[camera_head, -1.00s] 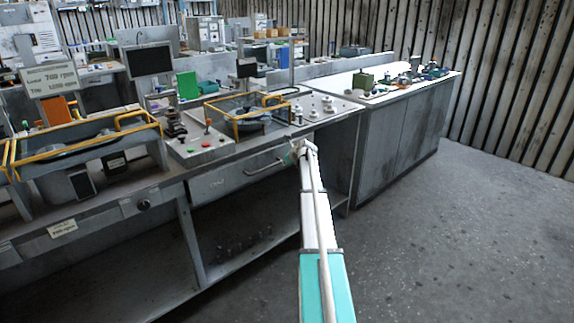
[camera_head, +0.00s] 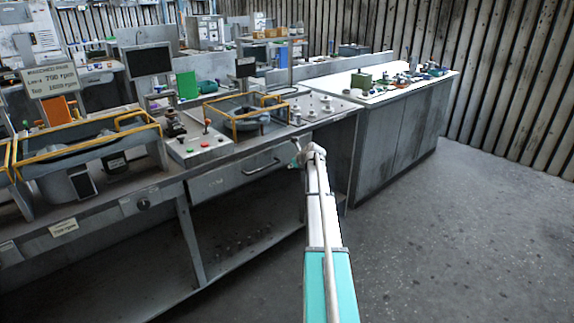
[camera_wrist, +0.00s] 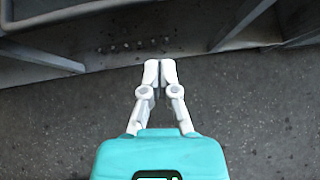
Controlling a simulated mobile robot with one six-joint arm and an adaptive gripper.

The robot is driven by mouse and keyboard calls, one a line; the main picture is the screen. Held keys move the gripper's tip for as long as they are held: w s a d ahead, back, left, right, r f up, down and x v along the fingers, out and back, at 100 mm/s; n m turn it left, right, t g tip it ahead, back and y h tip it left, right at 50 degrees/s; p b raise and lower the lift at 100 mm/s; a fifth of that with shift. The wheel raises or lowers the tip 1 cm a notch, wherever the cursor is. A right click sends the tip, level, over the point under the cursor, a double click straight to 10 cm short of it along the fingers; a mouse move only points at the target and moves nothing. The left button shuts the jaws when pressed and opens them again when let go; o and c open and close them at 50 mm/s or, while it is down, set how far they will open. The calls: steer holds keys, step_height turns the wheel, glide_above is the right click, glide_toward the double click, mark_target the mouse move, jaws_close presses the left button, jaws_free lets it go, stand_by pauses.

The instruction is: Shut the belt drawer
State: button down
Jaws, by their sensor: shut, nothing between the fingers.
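The drawer (camera_head: 225,182) is a grey front with a dark bar handle (camera_head: 262,167), set under the bench top in the head view. Its front looks about flush with the bench; I cannot tell whether a small gap is left. My gripper (camera_head: 297,153) is just right of the drawer's right end, partly hidden by my own arm. In the wrist view my gripper (camera_wrist: 160,64) has its white fingertips together with nothing between them, above the floor in front of the bench. The drawer is not clearly identifiable in the wrist view.
The bench's lower shelf (camera_head: 235,250) holds several small dark parts, which also show in the wrist view (camera_wrist: 140,45). A cabinet (camera_head: 400,135) stands to the right. Yellow-framed guards (camera_head: 245,115) sit on the bench. The floor (camera_head: 460,240) is clear at right.

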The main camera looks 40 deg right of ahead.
steer(key=p+v, duration=0.4)
steer(key=v, duration=0.3)
steer(key=shift+a, duration=0.15)
stand_by(0.6)
steer(key=s+a+f+n+g+y, duration=0.1)
steer(key=s+a+f+n+g, duration=0.1)
steer(key=a+n, duration=1.1)
steer(key=s+a+f+n+g+y, duration=0.2)
steer(key=a+n+g, duration=0.15)
steer(key=a, duration=1.65)
steer(key=s+a+f+n+g+h, duration=0.2)
steer(key=s+a+n+g, duration=0.3)
steer(key=s+a+n, duration=1.65)
step_height(320, 180, up, 12)
steer(key=w+a+m+p, duration=0.1)
steer(key=w+p, duration=0.1)
steer(key=p, duration=1)
steer(key=shift+a, duration=0.3)
steer(key=shift+t, duration=0.25)
